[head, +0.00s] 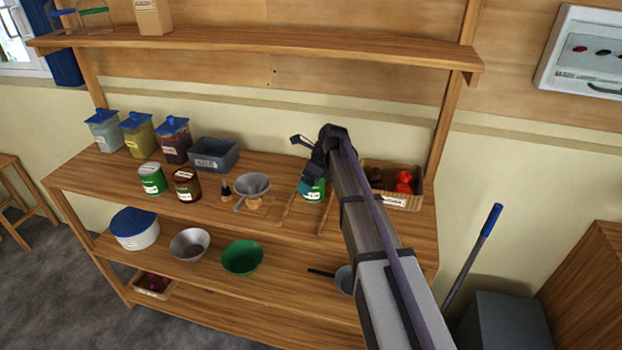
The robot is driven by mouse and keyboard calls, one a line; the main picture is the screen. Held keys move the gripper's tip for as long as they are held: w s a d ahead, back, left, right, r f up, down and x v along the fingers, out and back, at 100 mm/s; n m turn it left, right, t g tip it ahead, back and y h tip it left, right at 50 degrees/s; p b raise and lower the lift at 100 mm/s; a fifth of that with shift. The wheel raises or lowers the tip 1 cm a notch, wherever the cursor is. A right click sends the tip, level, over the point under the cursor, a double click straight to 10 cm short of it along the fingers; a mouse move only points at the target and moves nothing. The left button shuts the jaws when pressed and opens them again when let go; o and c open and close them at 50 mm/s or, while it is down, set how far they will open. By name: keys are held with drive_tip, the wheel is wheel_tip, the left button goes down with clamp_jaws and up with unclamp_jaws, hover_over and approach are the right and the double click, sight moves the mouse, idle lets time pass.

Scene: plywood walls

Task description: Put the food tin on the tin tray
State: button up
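Tins with pale labels stand on the upper counter: a green tin (152,178) and a dark brown tin (186,185) at the left, and a teal-green tin (314,191) under my gripper. I cannot tell which one is the food tin. Thin wooden strips (288,211) lie on the counter either side of the teal tin; they may be edges of the tin tray, but this is unclear. My gripper (308,176) is directly above or at the teal tin, partly hiding it. Its fingers are dark and small, so whether it is open or shut on the tin cannot be told.
A grey funnel (252,186) in a stand and a small dark bottle (225,189) are left of my gripper. A grey bin (213,155) and blue-lidded jars (137,135) stand behind. A box with red items (396,187) is right of my arm. A shelf (260,45) runs above.

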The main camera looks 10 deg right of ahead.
drive_tip(key=p+v, duration=0.3)
drive_tip(key=v, duration=0.1)
drive_tip(key=p+v, duration=0.7)
drive_tip(key=p, duration=0.1)
drive_tip(key=shift+a+r, duration=0.2)
drive_tip(key=shift+r, duration=0.3)
drive_tip(key=s+a+n+g+h, duration=0.1)
drive_tip(key=s+a+n+h, duration=0.1)
drive_tip(key=s+n, duration=1)
drive_tip(key=s+a+f+n+g+h, duration=0.1)
drive_tip(key=s+n, duration=1.2)
drive_tip(key=s, duration=0.3)
drive_tip(key=shift+s+a+g+h, duration=0.2)
drive_tip(key=shift+a+g+h, duration=0.1)
drive_tip(key=shift+a+h, duration=0.1)
wheel_tip(320, 180, down, 3)
drive_tip(key=shift+r+b, duration=0.2)
drive_tip(key=shift+b, duration=0.9)
